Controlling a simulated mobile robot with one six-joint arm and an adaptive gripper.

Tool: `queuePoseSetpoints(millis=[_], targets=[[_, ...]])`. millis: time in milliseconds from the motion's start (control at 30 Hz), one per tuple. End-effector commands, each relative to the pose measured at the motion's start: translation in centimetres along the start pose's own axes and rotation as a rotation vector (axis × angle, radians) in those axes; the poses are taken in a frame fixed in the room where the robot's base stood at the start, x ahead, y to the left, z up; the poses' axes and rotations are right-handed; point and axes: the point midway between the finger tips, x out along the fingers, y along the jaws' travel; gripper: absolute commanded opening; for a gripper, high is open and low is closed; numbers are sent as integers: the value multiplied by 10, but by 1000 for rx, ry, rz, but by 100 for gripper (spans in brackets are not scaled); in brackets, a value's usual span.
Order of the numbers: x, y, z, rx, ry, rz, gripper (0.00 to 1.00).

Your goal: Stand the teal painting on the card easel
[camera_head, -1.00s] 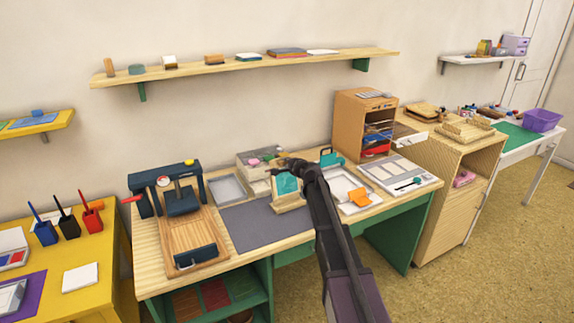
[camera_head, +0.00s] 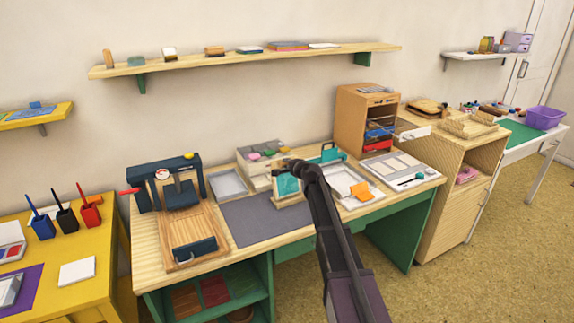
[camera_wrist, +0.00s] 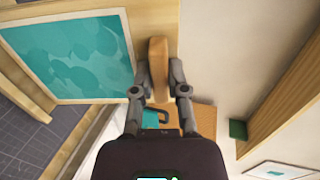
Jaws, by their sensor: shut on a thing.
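The teal painting (camera_head: 286,184), in a light wooden frame, stands roughly upright above the grey mat in the head view. It fills the upper left of the wrist view (camera_wrist: 70,52). My gripper (camera_wrist: 158,92) is shut on a brown wooden piece at the painting's right edge; the gripper also shows in the head view (camera_head: 291,168). A light wooden ledge, apparently the card easel (camera_head: 294,201), shows just below the painting. I cannot tell whether the painting rests on it or hangs just above it.
The grey mat (camera_head: 262,221) lies in front.

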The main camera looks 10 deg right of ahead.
Motion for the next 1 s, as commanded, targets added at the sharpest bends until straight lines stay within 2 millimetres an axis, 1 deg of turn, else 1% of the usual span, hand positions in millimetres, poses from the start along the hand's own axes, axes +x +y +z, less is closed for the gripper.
queuePoseSetpoints(millis=[1000], targets=[[2,7,0,0,0,0,0]])
